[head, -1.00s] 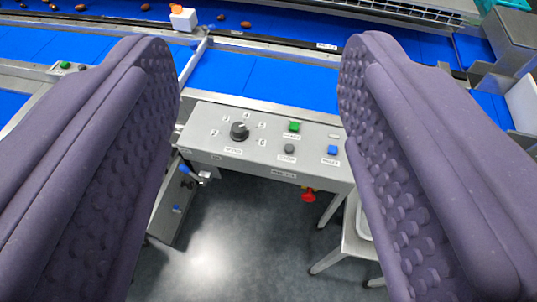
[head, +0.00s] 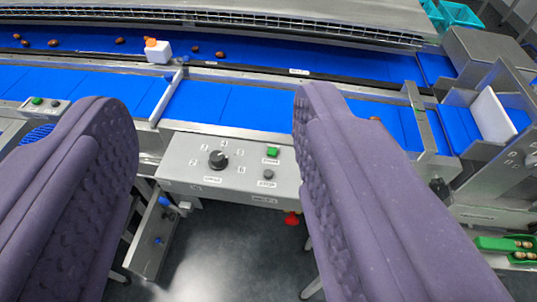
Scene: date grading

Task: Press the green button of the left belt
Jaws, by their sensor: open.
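A grey control panel (head: 180,172) at the front edge of the blue belt (head: 225,104) carries a green button (head: 272,152), a black dial (head: 217,160) with numbers, and a dark round button (head: 268,174). A second small panel (head: 20,112) at the far left has another green button (head: 37,101). My gripper (head: 210,105) has two purple padded fingers spread wide with nothing between them. The central panel shows between and beyond them; its right part is hidden by the right finger. The left finger stands close to the second panel in the picture. No contact with a button shows.
A farther belt (head: 90,38) carries several dates and a white block with an orange top (head: 158,51). A red knob (head: 292,218) hangs below the panel. Metal machinery (head: 495,55) and a green tray (head: 505,245) stand at right. Bare floor (head: 225,255) shows below.

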